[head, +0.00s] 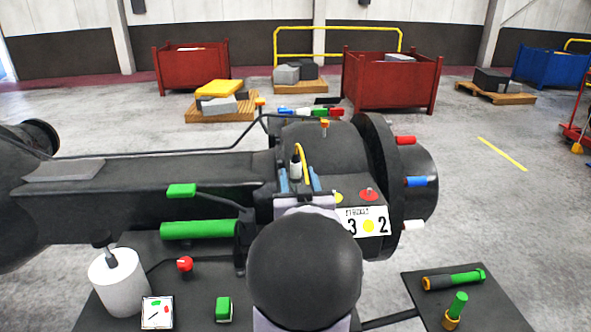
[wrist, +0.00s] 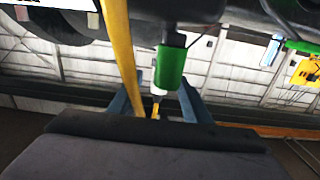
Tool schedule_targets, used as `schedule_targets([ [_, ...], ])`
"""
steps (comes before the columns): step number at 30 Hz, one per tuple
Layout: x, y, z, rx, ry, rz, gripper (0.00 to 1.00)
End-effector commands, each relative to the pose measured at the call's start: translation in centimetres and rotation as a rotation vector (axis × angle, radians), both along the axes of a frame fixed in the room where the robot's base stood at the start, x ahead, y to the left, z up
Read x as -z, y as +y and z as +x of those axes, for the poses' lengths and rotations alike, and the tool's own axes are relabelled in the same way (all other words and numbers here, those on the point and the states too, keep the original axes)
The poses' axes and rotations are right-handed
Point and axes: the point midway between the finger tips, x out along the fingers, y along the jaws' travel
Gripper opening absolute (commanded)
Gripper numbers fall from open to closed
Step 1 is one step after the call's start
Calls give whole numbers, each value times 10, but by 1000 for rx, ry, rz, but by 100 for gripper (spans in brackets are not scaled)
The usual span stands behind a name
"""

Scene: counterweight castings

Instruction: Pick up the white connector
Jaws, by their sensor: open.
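My gripper (head: 299,172) is open, its two blue fingers pointing away from the head camera toward the dark machine. In the head view, a small white cylinder with a dark top (head: 296,168) shows between the fingers, with a yellow cable curving beside it. A white connector (head: 300,112) lies in a row with blue, green and red ones farther back. Another white peg (head: 413,225) sticks out of the round flange at right. In the wrist view, a small white piece (wrist: 158,91) and a green cylinder (wrist: 170,66) show near my fingers (wrist: 158,100). Contact cannot be told.
The machine's large round flange (head: 378,170) stands right of my gripper, with a red and a blue peg. A plate with a number label (head: 362,222) sits below. A green bar (head: 198,230) and a white canister (head: 119,282) are at left. A side tray (head: 490,305) holds green-handled tools.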

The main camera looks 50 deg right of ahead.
Motion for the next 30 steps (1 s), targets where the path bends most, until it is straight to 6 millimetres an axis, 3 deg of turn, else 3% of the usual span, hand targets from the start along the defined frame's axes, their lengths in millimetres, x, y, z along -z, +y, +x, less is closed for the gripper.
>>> schedule_targets([
  [20, -1, -17, 18, 0, 4, 2, 44],
  [30, -7, -38, 42, 0, 4, 4, 44],
])
